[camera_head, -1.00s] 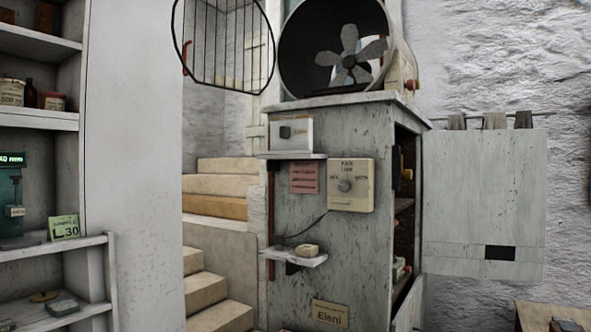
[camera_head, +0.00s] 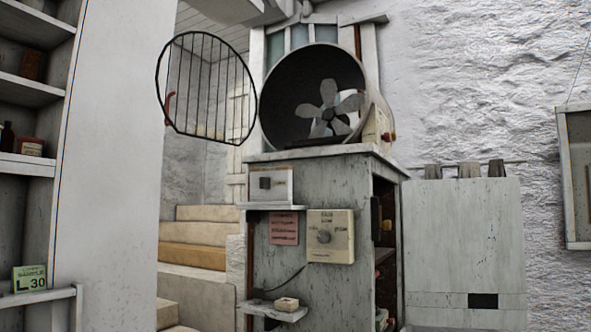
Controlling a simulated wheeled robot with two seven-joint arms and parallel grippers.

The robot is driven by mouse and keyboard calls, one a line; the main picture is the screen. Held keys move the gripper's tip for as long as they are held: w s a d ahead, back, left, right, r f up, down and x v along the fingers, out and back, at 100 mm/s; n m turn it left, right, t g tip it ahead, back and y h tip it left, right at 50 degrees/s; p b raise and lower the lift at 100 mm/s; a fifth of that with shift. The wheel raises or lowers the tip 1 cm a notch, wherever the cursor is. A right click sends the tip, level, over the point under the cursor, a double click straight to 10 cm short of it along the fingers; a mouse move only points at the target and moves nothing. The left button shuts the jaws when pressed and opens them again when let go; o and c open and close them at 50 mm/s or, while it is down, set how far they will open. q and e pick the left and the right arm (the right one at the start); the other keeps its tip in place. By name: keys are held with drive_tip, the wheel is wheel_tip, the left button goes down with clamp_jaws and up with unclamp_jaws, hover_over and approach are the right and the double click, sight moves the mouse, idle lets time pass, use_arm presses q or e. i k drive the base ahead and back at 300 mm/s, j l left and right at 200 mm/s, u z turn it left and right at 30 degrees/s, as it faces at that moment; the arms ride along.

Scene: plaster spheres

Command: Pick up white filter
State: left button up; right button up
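A whitish rectangular sheet (camera_head: 462,250) hangs flat against the rough wall, right of the cabinet. Several dark clips (camera_head: 468,170) sit along its top edge on a thin rail. It has a small black patch (camera_head: 483,301) near its lower edge. It is the only thing in view that looks like the white filter, but I cannot be sure of that. Its bottom edge is near the frame's lower border. Neither of my grippers shows in this view.
A grey cabinet (camera_head: 330,190) carries a round fan housing (camera_head: 290,84) with its barred round grille (camera_head: 206,88) swung open to the left. A control box (camera_head: 330,236) is on the cabinet front. Shelves (camera_head: 28,165) stand at left, stairs (camera_head: 196,231) behind. A frame (camera_head: 576,180) hangs far right.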

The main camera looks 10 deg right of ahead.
sight(270, 183)
drive_tip(key=i+l+u, duration=0.1)
drive_tip(key=u, duration=0.7)
drive_tip(key=i+l+u, duration=0.15)
drive_tip(key=l+u, duration=0.25)
drive_tip(key=l, duration=0.15)
drive_tip(key=l+u, duration=0.35)
drive_tip(key=l, duration=0.15)
drive_tip(key=i+l+u, duration=0.1)
drive_tip(key=l, duration=1.05)
